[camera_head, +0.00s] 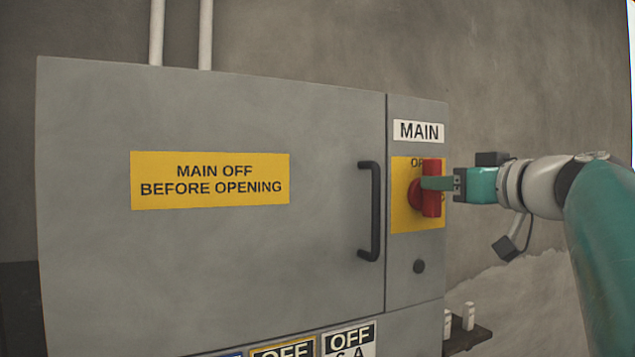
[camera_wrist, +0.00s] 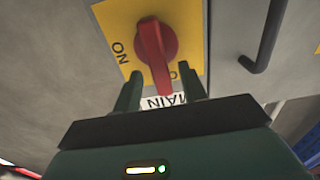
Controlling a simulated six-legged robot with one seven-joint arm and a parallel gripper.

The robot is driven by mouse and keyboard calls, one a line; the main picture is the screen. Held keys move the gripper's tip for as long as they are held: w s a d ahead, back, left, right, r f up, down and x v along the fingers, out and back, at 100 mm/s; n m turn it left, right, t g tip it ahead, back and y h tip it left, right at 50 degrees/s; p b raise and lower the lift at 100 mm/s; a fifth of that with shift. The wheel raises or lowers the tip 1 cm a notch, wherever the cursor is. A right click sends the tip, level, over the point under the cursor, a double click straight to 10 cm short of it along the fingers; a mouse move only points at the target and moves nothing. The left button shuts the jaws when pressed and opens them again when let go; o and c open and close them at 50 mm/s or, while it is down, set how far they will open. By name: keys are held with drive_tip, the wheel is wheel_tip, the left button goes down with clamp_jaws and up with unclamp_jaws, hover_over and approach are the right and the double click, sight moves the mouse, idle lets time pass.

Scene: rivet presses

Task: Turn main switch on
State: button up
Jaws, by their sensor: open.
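The red main switch (camera_head: 432,188) sits on a yellow plate (camera_head: 402,222) below the white MAIN label (camera_head: 419,131). Its handle stands vertical, with its upper end at the partly hidden OFF mark. My gripper (camera_head: 428,183) reaches in from the right, its fingers at the handle. In the wrist view, which is upside down, the red switch (camera_wrist: 152,42) points toward the MAIN label (camera_wrist: 165,102). The handle's end lies between the open fingers of my gripper (camera_wrist: 160,84), with gaps visible on both sides. The ON mark (camera_wrist: 119,52) is at the plate's side.
The grey cabinet door (camera_head: 200,260) has a black handle (camera_head: 371,210) left of the switch, and a yellow warning sign (camera_head: 210,180). A small black knob (camera_head: 419,267) sits below the switch. OFF labels (camera_head: 349,341) show at the bottom. A dark ledge (camera_head: 470,338) stands lower right.

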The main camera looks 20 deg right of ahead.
drive_tip(key=shift+w, duration=0.45)
drive_tip(key=shift+c, duration=1.1)
clamp_jaws()
